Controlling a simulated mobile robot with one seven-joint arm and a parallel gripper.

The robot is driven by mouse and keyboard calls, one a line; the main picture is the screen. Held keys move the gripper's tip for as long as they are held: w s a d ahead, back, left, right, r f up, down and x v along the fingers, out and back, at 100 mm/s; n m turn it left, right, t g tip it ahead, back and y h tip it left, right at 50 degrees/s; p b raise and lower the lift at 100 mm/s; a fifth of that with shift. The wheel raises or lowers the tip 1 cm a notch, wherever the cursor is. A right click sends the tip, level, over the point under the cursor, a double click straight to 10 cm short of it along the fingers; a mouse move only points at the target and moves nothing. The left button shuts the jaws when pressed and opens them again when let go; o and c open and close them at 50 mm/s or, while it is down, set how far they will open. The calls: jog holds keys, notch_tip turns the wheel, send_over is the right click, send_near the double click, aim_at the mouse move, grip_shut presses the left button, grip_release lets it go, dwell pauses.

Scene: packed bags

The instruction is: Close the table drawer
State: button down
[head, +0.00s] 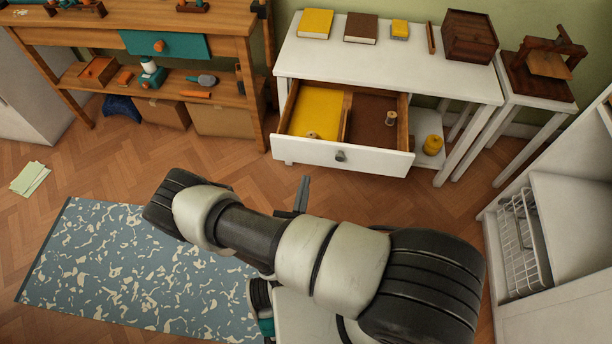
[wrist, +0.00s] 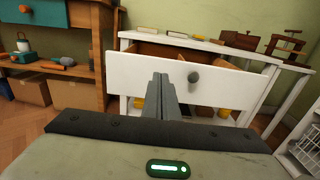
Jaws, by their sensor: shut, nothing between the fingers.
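The white table (head: 378,68) stands against the back wall. Its drawer (head: 310,154) is pulled out, with a white front and a dark round knob (head: 340,156). Inside, one compartment has a yellow bottom and the other a brown bottom, with a small spool (head: 390,117) in the brown one. In the wrist view the drawer front (wrist: 150,72) faces me, with its knob (wrist: 193,77) right of my fingers. My gripper (wrist: 161,82) is shut and empty. In the head view my gripper (head: 302,192) shows partly past my arm, in front of the drawer and apparently apart from it.
Books and a wooden box (head: 469,36) stand on the tabletop. A wooden workbench (head: 240,25) with a teal drawer (head: 165,45) is at left. A white shelf unit (head: 560,220) is at right. A patterned rug (head: 120,265) lies on the open floor.

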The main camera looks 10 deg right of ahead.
aim_at(314, 143)
jog(key=b+x, duration=0.2)
jog(key=x, duration=1)
jog(key=shift+w, duration=0.15)
